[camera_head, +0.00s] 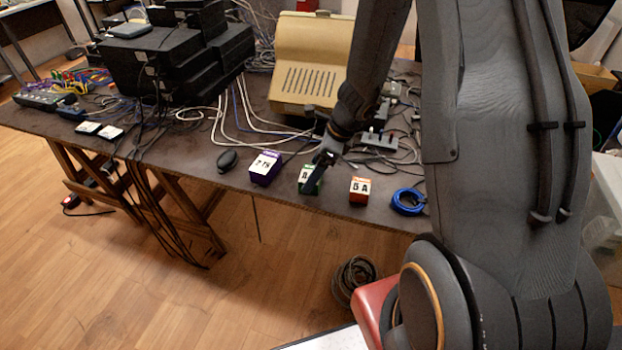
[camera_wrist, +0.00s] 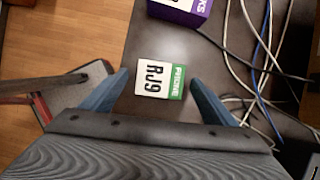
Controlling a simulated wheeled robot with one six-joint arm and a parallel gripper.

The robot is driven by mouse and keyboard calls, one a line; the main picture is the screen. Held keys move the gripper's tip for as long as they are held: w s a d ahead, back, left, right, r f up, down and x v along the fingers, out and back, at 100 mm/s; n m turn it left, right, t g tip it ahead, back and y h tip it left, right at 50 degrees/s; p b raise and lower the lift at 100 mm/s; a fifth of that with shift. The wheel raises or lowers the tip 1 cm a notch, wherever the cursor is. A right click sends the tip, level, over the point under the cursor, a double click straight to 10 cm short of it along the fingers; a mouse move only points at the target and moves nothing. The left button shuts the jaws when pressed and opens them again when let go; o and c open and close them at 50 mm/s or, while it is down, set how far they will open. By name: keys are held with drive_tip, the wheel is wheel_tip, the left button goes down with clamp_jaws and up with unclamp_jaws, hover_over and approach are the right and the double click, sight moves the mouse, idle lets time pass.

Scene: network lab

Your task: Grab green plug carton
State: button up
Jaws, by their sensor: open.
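The green plug carton (camera_head: 311,180) stands near the front edge of the dark table (camera_head: 211,166), partly hidden by my gripper in the head view. In the wrist view the carton (camera_wrist: 160,80) shows a white and green top marked RJ9. My gripper (camera_head: 322,168) is over the carton. In the wrist view my gripper (camera_wrist: 158,82) is open, with its blue-grey fingers apart on either side of the carton. A clear gap shows between the carton and each finger. The height of the fingertips against the carton is hard to tell.
A purple carton (camera_head: 264,168) stands left of the green one, and an orange carton (camera_head: 359,191) stands right. A blue cable coil (camera_head: 408,201) and a black mouse (camera_head: 227,160) lie farther out. White cables (camera_head: 226,122) and a beige case (camera_head: 310,65) are behind.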

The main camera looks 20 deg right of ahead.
drive_tip(key=shift+x, duration=1.35)
drive_tip(key=shift+c, duration=0.3)
drive_tip(key=c, duration=1.1)
drive_tip(key=shift+r, duration=0.1)
